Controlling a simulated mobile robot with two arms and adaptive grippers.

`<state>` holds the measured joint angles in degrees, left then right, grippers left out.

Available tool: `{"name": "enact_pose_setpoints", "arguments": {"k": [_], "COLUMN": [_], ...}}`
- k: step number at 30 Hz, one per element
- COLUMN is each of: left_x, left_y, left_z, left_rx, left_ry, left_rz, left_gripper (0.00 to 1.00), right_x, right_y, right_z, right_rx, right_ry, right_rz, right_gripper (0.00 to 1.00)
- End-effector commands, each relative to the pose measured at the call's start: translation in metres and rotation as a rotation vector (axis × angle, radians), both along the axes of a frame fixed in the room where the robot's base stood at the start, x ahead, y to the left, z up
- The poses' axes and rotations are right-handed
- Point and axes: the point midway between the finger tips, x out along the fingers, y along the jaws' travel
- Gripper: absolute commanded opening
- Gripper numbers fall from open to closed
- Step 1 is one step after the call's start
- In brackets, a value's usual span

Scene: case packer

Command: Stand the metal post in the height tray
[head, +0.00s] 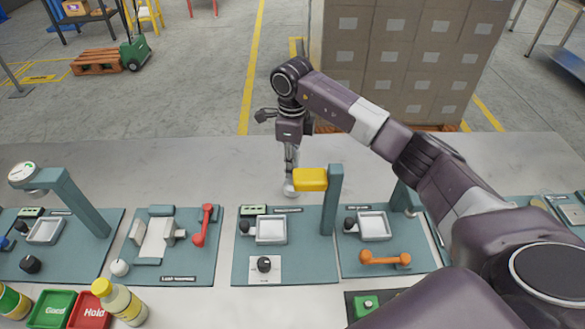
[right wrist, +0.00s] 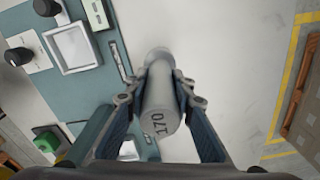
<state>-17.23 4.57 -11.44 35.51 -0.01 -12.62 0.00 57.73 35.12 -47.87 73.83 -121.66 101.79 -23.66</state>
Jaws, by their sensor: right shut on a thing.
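The metal post is a grey cylinder marked "170" (right wrist: 160,112) with a rounded far end. My right gripper (right wrist: 160,92) is shut on it, one finger on each side. In the head view the right gripper (head: 291,165) points down behind the middle station, and the post's pale rounded end (head: 289,188) shows below it, beside a yellow block (head: 311,179) on a teal column. A white square tray (head: 270,240) sits empty on that station, in front of the post. Station labels are too small to read, so I cannot tell for sure which tray is the height tray. My left gripper is out of view.
Another white tray (head: 374,236) and an orange handle (head: 386,259) are on the station to the right. A red-handled clamp station (head: 207,226) is to the left. A yellow-capped bottle (head: 122,302) stands at front left. The table behind the stations is clear.

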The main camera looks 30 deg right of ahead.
Motion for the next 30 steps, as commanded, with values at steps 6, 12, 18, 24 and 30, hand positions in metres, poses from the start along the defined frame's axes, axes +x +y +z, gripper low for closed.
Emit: {"name": "enact_pose_setpoints", "arguments": {"k": [6, 12, 18, 24, 30], "left_x": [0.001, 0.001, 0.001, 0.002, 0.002], "left_y": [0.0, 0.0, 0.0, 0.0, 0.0], "left_z": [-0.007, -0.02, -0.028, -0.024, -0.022], "left_rx": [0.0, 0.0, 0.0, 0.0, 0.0], "left_ry": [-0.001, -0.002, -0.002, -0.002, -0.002], "left_rz": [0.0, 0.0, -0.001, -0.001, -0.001], "left_gripper": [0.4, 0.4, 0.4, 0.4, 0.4], "right_x": [0.002, 0.002, 0.002, 0.001, 0.001], "right_y": [0.0, 0.0, -0.001, -0.001, 0.0], "right_z": [0.022, 0.066, 0.125, 0.164, 0.188], "right_rx": [0.0, 0.0, -0.001, -0.002, -0.001], "right_ry": [-0.008, -0.011, -0.009, -0.007, -0.004], "right_rz": [0.0, -0.001, 0.0, -0.001, 0.0], "right_gripper": [0.0, 0.0, 0.0, 0.0, 0.0]}}
